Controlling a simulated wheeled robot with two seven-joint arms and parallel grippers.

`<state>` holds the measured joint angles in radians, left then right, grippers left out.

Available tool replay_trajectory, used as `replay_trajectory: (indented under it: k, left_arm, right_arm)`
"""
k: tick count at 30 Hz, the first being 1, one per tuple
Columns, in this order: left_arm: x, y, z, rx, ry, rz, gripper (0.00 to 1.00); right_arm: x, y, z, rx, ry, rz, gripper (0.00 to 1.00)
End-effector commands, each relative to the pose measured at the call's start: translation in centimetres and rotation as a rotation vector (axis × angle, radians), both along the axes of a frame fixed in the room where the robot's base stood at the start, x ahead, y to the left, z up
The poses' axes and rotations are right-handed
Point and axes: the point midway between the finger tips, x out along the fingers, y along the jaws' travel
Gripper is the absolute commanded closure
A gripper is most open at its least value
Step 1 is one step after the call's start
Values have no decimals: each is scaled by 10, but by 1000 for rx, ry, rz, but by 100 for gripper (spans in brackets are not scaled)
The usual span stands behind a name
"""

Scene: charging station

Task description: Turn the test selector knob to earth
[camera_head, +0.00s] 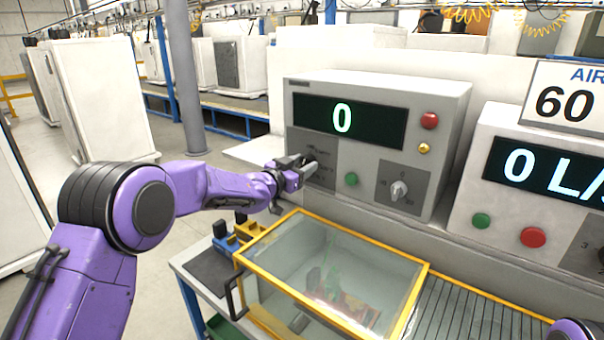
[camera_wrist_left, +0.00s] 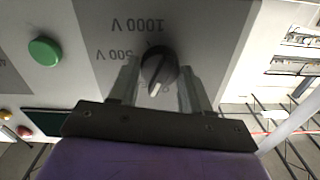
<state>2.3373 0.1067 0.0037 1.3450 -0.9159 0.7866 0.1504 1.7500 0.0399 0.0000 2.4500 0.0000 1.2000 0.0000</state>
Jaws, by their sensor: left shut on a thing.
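The dark selector knob (camera_wrist_left: 157,66) sits on a grey panel marked 500 V and 1000 V, which reads upside down in the left wrist view. Its pale pointer points down in that view, slightly left, away from the 1000 V mark. My left gripper (camera_wrist_left: 158,84) is shut on this knob, a finger on each side. In the head view, my left gripper (camera_head: 303,170) is at the left panel of the grey tester (camera_head: 365,87) and hides most of the knob. No earth label is legible. My right gripper is not in view.
The tester has a display reading 0 (camera_head: 342,118), a red button (camera_head: 429,120), a green button (camera_head: 351,179) and a second knob (camera_head: 398,190). A yellow-framed clear box (camera_head: 345,233) stands below. A second instrument (camera_head: 490,135) is to the right.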

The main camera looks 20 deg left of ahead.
Motion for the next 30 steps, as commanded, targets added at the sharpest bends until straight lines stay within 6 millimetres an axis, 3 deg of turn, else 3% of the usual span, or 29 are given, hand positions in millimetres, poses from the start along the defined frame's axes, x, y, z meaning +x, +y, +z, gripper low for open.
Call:
replay_trajectory:
  k: [1, 12, 30]
  left_arm:
    - [0, -1, -5, 40, -15, -1, 83]
    - [0, -1, -3, 313, -116, -1, 83]
    - [0, -1, 0, 467, -170, 0, 83]
  right_arm:
    - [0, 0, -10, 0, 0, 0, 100]
    - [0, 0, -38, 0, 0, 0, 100]
    - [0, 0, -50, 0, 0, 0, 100]
